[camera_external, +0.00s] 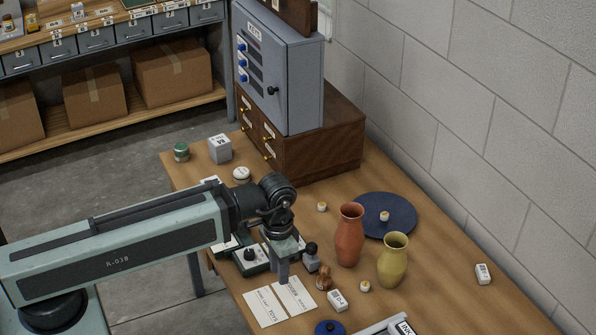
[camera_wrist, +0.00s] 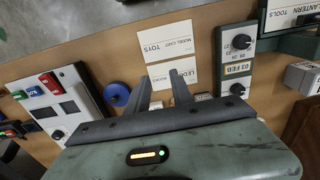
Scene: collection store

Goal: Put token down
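My gripper (camera_external: 283,277) points down over the table, close above the label cards; in the wrist view its two fingers (camera_wrist: 160,83) stand apart, with a card showing in the gap. I see no token held between them, though the space near the finger bases is partly hidden. One white card reads "TOYS" (camera_external: 265,306) and a second card (camera_external: 295,294) lies beside it; the toys card also shows in the wrist view (camera_wrist: 182,40). Small round cream pieces that could be tokens lie on the table (camera_external: 322,207), on the blue disc (camera_external: 384,216) and near the vases (camera_external: 365,286).
A red vase (camera_external: 349,236) and a yellow-green vase (camera_external: 393,261) stand right of my gripper. A small brown piece (camera_external: 323,281) and a white labelled block (camera_external: 337,300) are close by. A dial box (camera_external: 251,260) lies left. A grey cabinet (camera_external: 279,75) stands behind.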

